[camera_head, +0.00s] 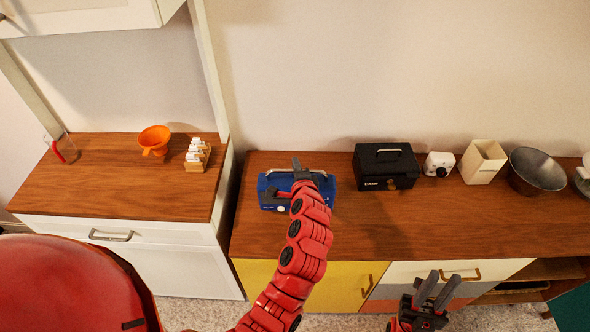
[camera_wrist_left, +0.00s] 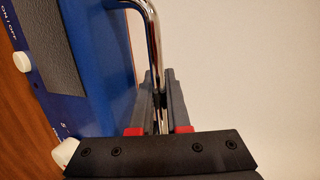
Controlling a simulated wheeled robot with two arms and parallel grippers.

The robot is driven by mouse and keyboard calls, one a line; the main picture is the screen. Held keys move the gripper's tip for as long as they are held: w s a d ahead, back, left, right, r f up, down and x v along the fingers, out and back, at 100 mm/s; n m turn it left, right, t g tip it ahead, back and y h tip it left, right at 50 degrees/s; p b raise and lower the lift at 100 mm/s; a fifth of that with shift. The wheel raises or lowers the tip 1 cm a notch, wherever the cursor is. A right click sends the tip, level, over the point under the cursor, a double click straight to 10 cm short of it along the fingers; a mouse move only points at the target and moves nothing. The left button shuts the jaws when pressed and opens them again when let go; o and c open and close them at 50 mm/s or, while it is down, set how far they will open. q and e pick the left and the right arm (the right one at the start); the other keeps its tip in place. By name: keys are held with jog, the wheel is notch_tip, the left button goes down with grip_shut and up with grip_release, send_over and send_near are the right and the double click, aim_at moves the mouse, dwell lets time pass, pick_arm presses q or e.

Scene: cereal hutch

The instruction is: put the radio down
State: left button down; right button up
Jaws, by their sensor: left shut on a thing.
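The blue radio (camera_head: 268,197) is at the left end of the right-hand wooden counter (camera_head: 420,222), close to the wall. Whether its base touches the counter is hard to tell from above. My left gripper (camera_head: 297,166) is over the radio, shut on its metal handle. In the left wrist view the chrome handle runs between the fingers (camera_wrist_left: 160,98), with the blue radio body (camera_wrist_left: 98,60) and its white knobs to the left. My arm hides the radio's right part in the head view. My right gripper (camera_head: 434,290) is empty, its fingers apart, in front of the counter's drawers.
A black cash box (camera_head: 386,168), a small white device (camera_head: 438,164), a cream container (camera_head: 483,162) and a metal bowl (camera_head: 538,170) stand along the wall to the right. The counter's front middle is clear. A left cabinet holds an orange funnel (camera_head: 154,138) and a card rack (camera_head: 197,156).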

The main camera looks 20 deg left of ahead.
pick_arm(q)
jog(key=shift+a+f+p, duration=0.2)
jog(key=shift+f+p, duration=0.25)
jog(key=shift+f, duration=1.3)
jog(key=c, duration=0.9)
grip_release()
jog(key=shift+f, duration=0.1)
jog(key=shift+d, duration=0.1)
